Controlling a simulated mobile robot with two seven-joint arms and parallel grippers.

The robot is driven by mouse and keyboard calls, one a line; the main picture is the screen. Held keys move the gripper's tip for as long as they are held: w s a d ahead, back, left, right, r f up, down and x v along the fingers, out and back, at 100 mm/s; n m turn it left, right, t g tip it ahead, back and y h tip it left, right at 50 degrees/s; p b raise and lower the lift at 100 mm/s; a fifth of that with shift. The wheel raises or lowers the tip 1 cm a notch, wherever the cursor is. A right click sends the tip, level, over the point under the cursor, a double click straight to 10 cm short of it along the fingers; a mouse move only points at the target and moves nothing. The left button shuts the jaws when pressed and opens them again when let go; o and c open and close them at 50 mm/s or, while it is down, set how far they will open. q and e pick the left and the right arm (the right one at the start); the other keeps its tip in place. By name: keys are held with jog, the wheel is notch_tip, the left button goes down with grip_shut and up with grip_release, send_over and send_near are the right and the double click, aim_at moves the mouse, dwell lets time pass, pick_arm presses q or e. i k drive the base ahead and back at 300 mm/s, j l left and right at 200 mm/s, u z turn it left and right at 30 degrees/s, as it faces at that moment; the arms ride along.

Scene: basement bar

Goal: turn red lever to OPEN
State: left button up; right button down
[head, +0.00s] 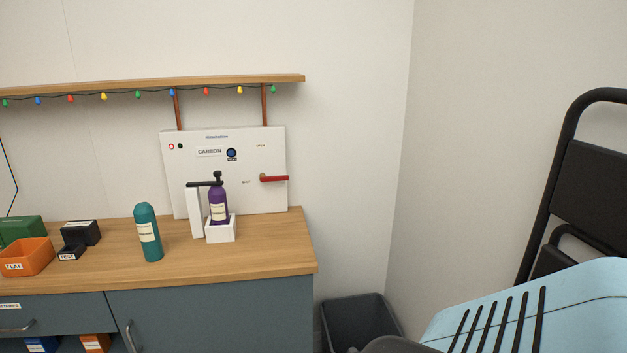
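The red lever (275,179) is on the right part of a white panel (265,202) that stands at the back of the wooden counter. Neither of my grippers is in view.
A purple bottle (218,205) in a white stand (221,231) is in front of the panel, left of the lever. A teal bottle (148,232), an orange bin (27,257) and dark boxes are farther left. A grey bin (360,322) stands right of the counter (200,272).

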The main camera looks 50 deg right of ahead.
aim_at(263, 178)
jog(key=z, duration=1.35)
jog(key=i, duration=1.1)
jog(key=k+u, duration=0.1)
jog(key=u, duration=0.2)
jog(key=k+j+u, duration=0.1)
jog(key=u, duration=0.15)
